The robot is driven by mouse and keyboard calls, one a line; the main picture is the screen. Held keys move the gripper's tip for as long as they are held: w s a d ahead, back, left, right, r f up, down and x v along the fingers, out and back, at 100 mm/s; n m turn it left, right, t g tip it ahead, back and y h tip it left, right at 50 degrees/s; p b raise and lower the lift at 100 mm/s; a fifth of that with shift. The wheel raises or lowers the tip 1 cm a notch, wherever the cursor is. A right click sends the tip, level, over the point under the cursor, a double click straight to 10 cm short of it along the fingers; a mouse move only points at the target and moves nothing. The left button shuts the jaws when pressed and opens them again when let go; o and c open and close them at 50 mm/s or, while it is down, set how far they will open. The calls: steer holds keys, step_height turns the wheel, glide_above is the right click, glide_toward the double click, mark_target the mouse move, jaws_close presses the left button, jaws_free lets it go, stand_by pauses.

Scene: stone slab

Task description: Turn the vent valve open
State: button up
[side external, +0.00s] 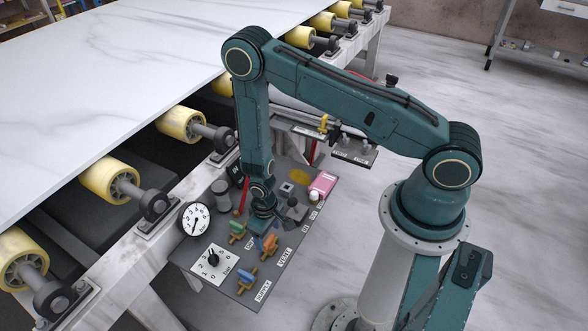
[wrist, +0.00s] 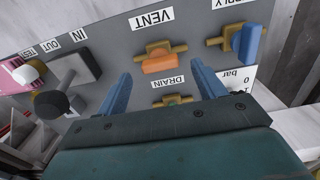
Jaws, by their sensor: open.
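The vent valve has an orange handle (wrist: 160,62) on a brass body, below the VENT label in the wrist view. The handle lies roughly in line with the brass body. My gripper (wrist: 161,69) is open and empty. Its two blue fingers point toward the panel, one to each side of the orange handle in the wrist view. I see no contact, and I cannot tell how far the fingertips are above the panel.
The drain valve's green handle (side external: 237,228) is close by, partly hidden by my gripper in the wrist view. The supply valve's blue handle (wrist: 249,44) stands across its brass body. Dials (side external: 195,219), a black knob (side external: 213,259) and a pink block (side external: 322,184) crowd the panel (side external: 190,254).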

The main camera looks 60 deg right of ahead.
step_height(320, 180, up, 11)
stand_by(0.7)
stand_by(0.3)
step_height(320, 180, up, 12)
steer(key=t, duration=0.1)
glide_above(269, 240)
steer(key=w, duration=0.2)
step_height(269, 240, up, 11)
steer(key=s+d+t, duration=0.2)
steer(key=s, duration=0.1)
steer(key=s+d+r+t, duration=0.2)
steer(key=s+r, duration=1.3)
steer(key=s, duration=0.1)
steer(key=shift+t, duration=0.3)
